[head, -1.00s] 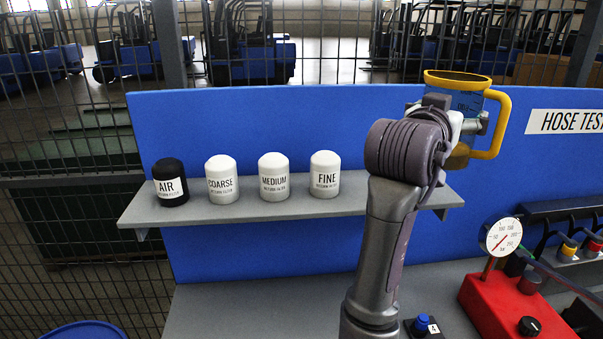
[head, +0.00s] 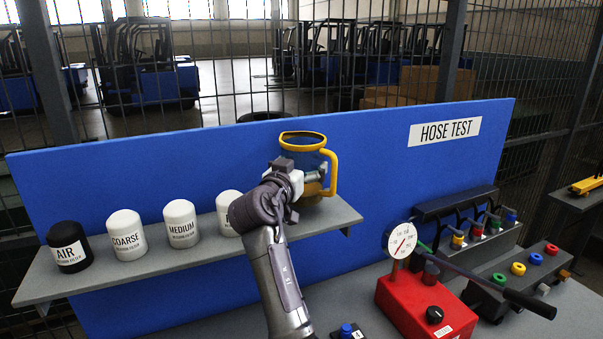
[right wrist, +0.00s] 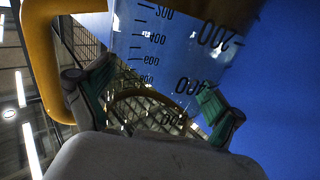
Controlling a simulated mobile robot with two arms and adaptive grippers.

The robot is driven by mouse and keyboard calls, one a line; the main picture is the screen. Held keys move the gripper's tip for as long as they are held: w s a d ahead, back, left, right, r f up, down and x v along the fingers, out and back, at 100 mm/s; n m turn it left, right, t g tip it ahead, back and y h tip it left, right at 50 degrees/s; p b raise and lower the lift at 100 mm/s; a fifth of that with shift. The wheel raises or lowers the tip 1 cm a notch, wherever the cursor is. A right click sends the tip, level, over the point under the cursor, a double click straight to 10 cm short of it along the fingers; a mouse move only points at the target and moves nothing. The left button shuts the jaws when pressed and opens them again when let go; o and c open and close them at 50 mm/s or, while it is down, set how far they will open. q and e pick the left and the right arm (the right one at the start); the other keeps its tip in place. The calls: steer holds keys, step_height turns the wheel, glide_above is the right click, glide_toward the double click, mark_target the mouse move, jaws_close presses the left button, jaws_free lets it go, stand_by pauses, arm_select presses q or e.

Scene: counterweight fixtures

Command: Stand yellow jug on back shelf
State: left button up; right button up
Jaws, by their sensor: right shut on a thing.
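The yellow jug (head: 304,152) has a yellow rim and handle and a clear, graduated body. It is upright at the right end of the grey back shelf (head: 346,214). My right gripper (head: 312,181) is shut on its body from the front. Its base is partly hidden by the gripper, and I cannot tell whether it touches the shelf. In the right wrist view the jug's scaled wall (right wrist: 165,45) lies between my green-padded fingers (right wrist: 158,105), with the yellow handle at the left. My left gripper is not in view.
On the shelf, left of the jug, stand a black AIR filter (head: 68,247) and white filters (head: 126,235), the FINE one (head: 229,212) partly behind my arm. A blue panel (head: 380,160) backs the shelf. A red gauge box (head: 425,305) stands lower right.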

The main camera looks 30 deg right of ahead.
steer(key=shift+s+f+p, duration=0.1)
steer(key=shift+f+p, duration=0.4)
steer(key=shift+f, duration=0.95)
steer(key=shift+f, duration=0.15)
steer(key=o, duration=1)
steer(key=shift+o, duration=0.2)
